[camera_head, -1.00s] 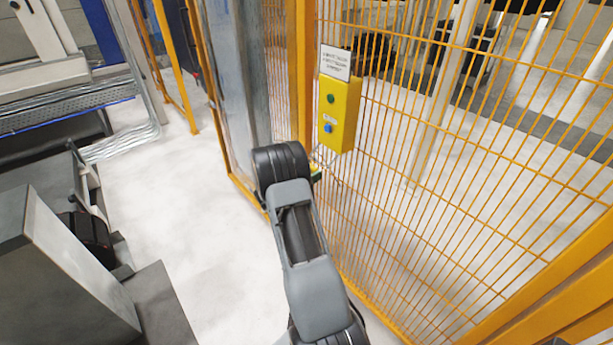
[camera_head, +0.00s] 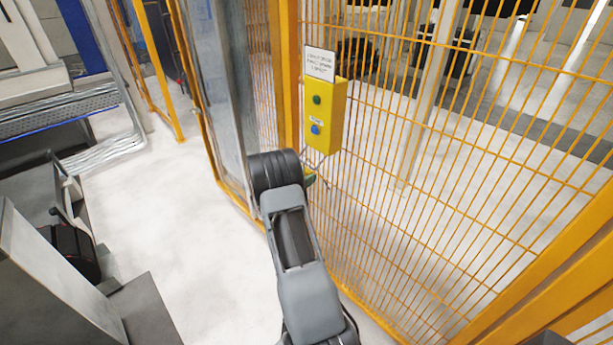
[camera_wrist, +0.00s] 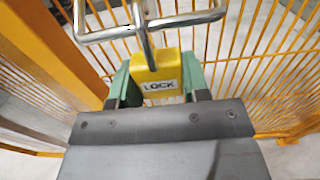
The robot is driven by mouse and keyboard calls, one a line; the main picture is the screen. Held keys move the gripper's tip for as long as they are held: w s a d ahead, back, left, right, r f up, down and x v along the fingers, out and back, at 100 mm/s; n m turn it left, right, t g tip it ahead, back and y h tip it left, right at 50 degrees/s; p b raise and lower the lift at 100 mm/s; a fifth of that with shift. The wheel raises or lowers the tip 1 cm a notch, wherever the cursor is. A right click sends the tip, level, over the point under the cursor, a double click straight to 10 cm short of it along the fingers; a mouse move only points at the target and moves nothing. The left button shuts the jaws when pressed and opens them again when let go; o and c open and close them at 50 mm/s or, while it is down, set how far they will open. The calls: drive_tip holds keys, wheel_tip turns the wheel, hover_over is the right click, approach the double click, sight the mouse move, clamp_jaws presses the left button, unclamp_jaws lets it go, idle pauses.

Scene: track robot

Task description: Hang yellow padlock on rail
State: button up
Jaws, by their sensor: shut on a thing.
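The yellow padlock (camera_wrist: 157,72), marked LOCK, is held between the green fingertips of my gripper (camera_wrist: 155,78) in the wrist view. Its grey shackle (camera_wrist: 146,42) points up and crosses the bent metal rail (camera_wrist: 183,20). I cannot tell whether the shackle is around the rail or only in front of it. In the head view my wrist hides the padlock and most of the gripper; a bit of green shows beside it. The rail (camera_head: 318,160) shows only as thin metal below the yellow button box.
The yellow button box (camera_head: 326,118) with a green and a blue button is on the orange mesh fence (camera_head: 440,150), under a white sign (camera_head: 320,64). An orange post (camera_wrist: 52,50) stands close at left in the wrist view. Pale floor (camera_head: 190,230) is open left of my arm.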

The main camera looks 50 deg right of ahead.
drive_tip(key=o, duration=1)
drive_tip(key=shift+a, duration=0.15)
drive_tip(key=w+a+b, duration=0.1)
drive_tip(key=a+b, duration=0.1)
drive_tip(key=a, duration=1.2)
drive_tip(key=s+a+f+m+g+y, duration=0.4)
drive_tip(key=s+a+m+y, duration=0.3)
drive_tip(key=s+m+y, duration=0.3)
drive_tip(key=s+a+r+m+t+y, duration=0.2)
drive_tip(key=a+r+t, duration=0.1)
drive_tip(key=a, duration=0.3)
drive_tip(key=s+a+r+m+t+y, duration=0.2)
drive_tip(key=s+a+r+t+y, duration=0.1)
drive_tip(key=a+r, duration=0.2)
drive_tip(key=s+a+r+m+t+y, duration=0.2)
drive_tip(key=a+r+m+y, duration=0.1)
drive_tip(key=a+r, duration=0.2)
drive_tip(key=shift+s+a+t, duration=0.2)
drive_tip(key=shift+a, duration=0.4)
drive_tip(key=shift+s+a+t, duration=0.2)
drive_tip(key=shift+a, duration=0.4)
